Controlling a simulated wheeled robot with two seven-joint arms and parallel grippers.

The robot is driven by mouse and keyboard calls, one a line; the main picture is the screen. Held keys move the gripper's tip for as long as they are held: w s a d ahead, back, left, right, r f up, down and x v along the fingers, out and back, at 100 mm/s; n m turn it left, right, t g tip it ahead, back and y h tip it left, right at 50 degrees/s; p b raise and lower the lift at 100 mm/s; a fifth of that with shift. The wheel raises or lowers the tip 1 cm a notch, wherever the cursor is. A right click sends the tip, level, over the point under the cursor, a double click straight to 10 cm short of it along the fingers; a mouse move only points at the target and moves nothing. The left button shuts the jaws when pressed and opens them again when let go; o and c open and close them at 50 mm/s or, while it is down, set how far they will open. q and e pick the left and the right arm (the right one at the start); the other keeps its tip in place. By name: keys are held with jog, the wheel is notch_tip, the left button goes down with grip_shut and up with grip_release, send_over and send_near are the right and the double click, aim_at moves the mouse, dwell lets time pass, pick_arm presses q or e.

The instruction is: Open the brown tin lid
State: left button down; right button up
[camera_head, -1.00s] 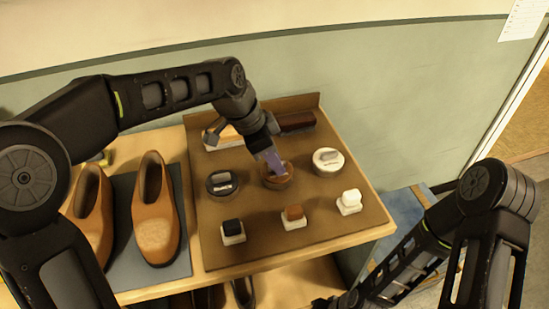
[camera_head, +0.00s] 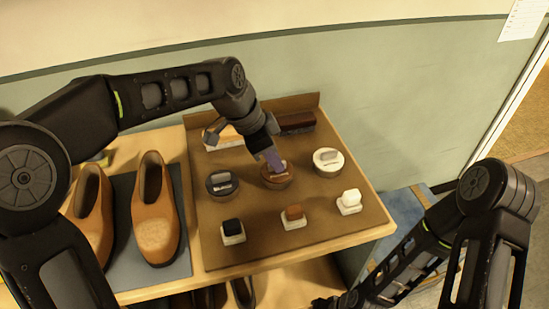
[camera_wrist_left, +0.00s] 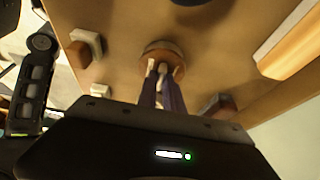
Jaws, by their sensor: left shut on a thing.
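The brown tin (camera_head: 277,177) stands in the middle of the brown tray, between a black tin (camera_head: 222,183) on the left and a white tin (camera_head: 328,162) on the right. My left gripper (camera_head: 275,166) reaches down onto the brown tin's lid and is shut on it at the top. In the left wrist view the fingers (camera_wrist_left: 160,72) meet at the brown tin (camera_wrist_left: 176,54). The fingers partly hide the lid, and I cannot tell whether it is apart from the tin. My right arm shows at the lower right, but its fingertips cannot be made out.
In front of the tins are black (camera_head: 233,231), brown (camera_head: 294,216) and white (camera_head: 349,201) daubers on pale bases. Brushes lie along the back of the tray (camera_head: 260,250). Tan shoes (camera_head: 156,215) stand on a grey mat at left. A wall rises behind.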

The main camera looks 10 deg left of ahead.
dwell(0.7)
pick_arm(q)
jog(key=shift+w+a+r+g+p, duration=0.15)
jog(key=shift+r+g+p, duration=0.25)
jog(key=shift+p, duration=0.5)
jog(key=g+h+p, duration=0.1)
jog(key=p, duration=0.3)
jog(key=w+r+n+g+p, duration=0.1)
jog(key=g+p, duration=0.1)
jog(key=p, duration=0.1)
jog(key=w+a+g+h+p, duration=0.1)
jog(key=g+p, duration=0.1)
jog(key=p, duration=0.2)
jog(key=shift+w+r+h+p, duration=0.15)
jog(key=shift+w+h+p, duration=0.1)
jog(key=shift+h+p, duration=0.05)
jog(key=shift+w+f+p, duration=0.1)
jog(key=shift+f+p, duration=0.1)
jog(key=shift+p, duration=0.25)
jog(key=c, duration=1.5)
grip_release()
jog(key=shift+f, duration=0.1)
